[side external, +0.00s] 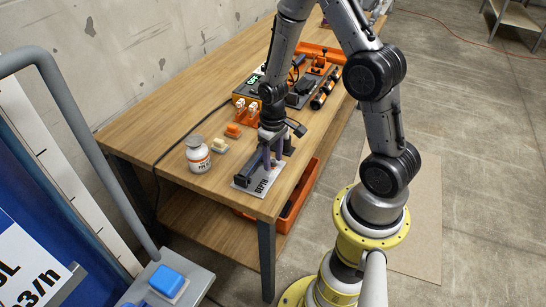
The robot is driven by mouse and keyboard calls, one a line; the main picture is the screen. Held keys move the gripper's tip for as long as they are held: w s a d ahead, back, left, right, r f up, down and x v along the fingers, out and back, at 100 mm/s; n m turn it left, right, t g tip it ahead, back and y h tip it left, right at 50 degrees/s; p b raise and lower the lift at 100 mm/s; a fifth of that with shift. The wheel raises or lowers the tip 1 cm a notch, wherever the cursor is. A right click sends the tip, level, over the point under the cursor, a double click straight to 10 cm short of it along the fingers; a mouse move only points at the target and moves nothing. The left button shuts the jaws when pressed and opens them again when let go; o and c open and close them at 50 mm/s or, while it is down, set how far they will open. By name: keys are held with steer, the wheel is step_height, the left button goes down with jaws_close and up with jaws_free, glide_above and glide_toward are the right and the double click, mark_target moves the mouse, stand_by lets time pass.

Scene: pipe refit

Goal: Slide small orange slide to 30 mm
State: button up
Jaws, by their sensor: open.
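My gripper (271,158) points down at the front of the wooden workbench, over a pale plate marked DEPTH (262,186). A dark upright device (244,172) stands on the plate beside the gripper. My gripper is open, but its fingers are small and partly lost against the dark parts there. I cannot make out a small orange slide or a millimetre scale on the plate; the gripper and device may hide them. I cannot tell whether the fingers touch anything. A small orange block (233,130) sits on the bench left of the gripper.
A white jar with a grey lid (198,156) and a cream block (219,146) stand left of the gripper. Small orange-and-white parts (246,113) and a control box with a green display (253,80) are behind. The bench's left end (140,132) is mostly clear.

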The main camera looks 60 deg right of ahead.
jaws_close()
stand_by(1.3)
